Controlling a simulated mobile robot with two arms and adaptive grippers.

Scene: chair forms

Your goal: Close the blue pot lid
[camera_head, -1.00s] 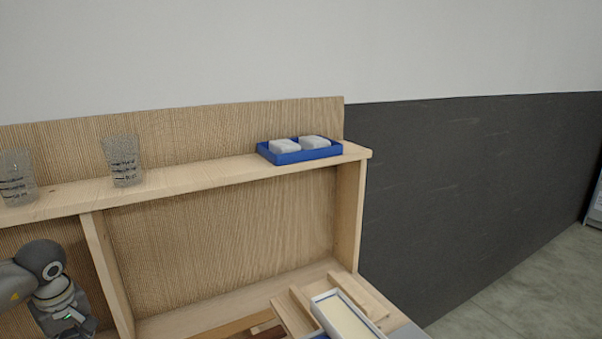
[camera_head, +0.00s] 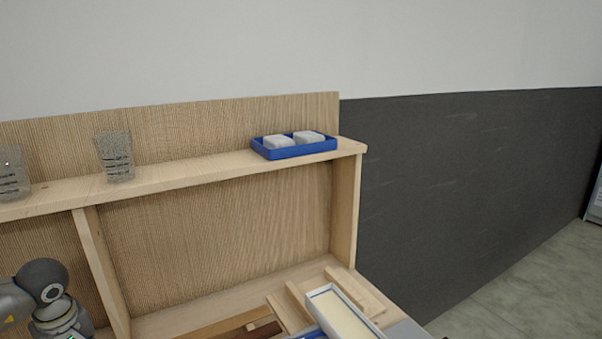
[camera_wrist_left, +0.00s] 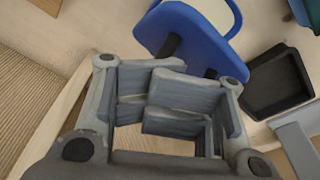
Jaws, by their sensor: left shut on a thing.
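The blue pot lid (camera_wrist_left: 196,38) shows in the left wrist view, tilted, just beyond my left gripper (camera_wrist_left: 178,92). Two short dark posts stand out from its face and run toward the fingertips. The grey fingers are closed together on what looks like the lid's handle, which they mostly hide. A cream surface (camera_wrist_left: 218,10) shows at the lid's upper edge; I cannot tell if it belongs to the pot. In the head view only my left arm's wrist shows at the lower left, with its fingers below the frame. My right gripper is in neither view.
A wooden shelf (camera_head: 225,171) holds two glasses (camera_head: 115,157) and a blue tray (camera_head: 296,151) with white blocks. A white-rimmed box (camera_head: 343,313) stands below at the right. A black open container (camera_wrist_left: 279,82) lies right of the lid.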

